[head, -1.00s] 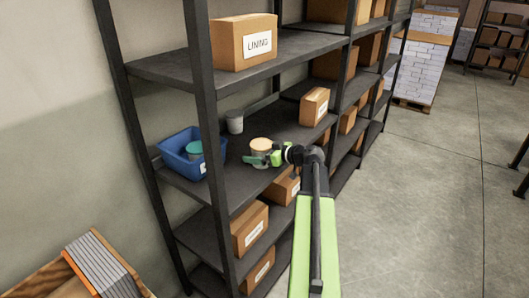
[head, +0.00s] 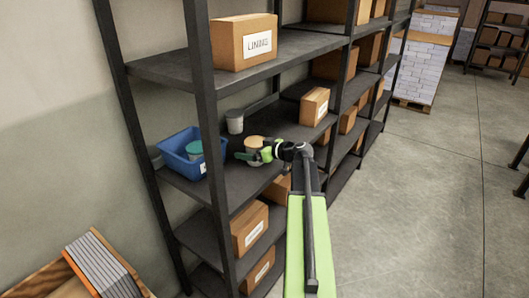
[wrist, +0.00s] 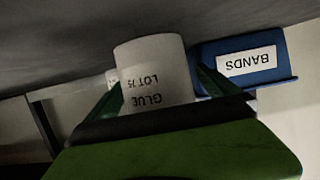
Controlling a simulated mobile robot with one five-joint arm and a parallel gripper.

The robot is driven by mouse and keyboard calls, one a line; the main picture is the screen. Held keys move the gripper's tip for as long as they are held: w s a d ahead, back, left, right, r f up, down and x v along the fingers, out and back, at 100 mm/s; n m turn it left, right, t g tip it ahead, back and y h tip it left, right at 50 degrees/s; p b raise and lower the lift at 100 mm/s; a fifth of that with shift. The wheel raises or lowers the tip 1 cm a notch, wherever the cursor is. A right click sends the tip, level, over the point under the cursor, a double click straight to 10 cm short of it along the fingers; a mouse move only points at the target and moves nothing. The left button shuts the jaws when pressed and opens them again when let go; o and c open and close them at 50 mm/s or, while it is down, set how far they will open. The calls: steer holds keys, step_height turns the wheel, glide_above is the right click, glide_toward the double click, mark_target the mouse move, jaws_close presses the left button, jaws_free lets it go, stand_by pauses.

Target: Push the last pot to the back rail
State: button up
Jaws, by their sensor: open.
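A white pot with a tan lid (head: 254,142) stands on the middle shelf (head: 243,187). In the wrist view this pot (wrist: 155,72) shows the label "GLUE LOT 75", upside down. My gripper (head: 252,156) is open at the pot's near side, and in the wrist view its green fingers (wrist: 160,88) lie either side of the pot. I cannot tell whether they touch it. A grey-white pot (head: 235,121) stands farther back on the same shelf, near the back rail. A small pale shape (wrist: 111,77) shows behind the glue pot in the wrist view.
A blue bin (head: 172,163) with a teal pot inside is left of my gripper; its label reads "BANDS" (wrist: 246,61) in the wrist view. A cardboard box (head: 314,106) stands to the right. A shelf post (head: 207,130) rises in front, and another shelf lies above.

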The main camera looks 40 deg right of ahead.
steer(key=shift+w+a, duration=0.25)
steer(key=shift+w, duration=0.85)
steer(key=shift+w+a, duration=0.3)
steer(key=shift+w, duration=0.75)
steer(key=shift+w+a, duration=0.25)
steer(key=shift+w, duration=0.85)
steer(key=s+d, duration=0.2)
steer(key=s, duration=0.7)
steer(key=s+d, duration=0.3)
steer(key=s, duration=0.7)
steer(key=shift+s, duration=0.25)
steer(key=shift+s, duration=0.1)
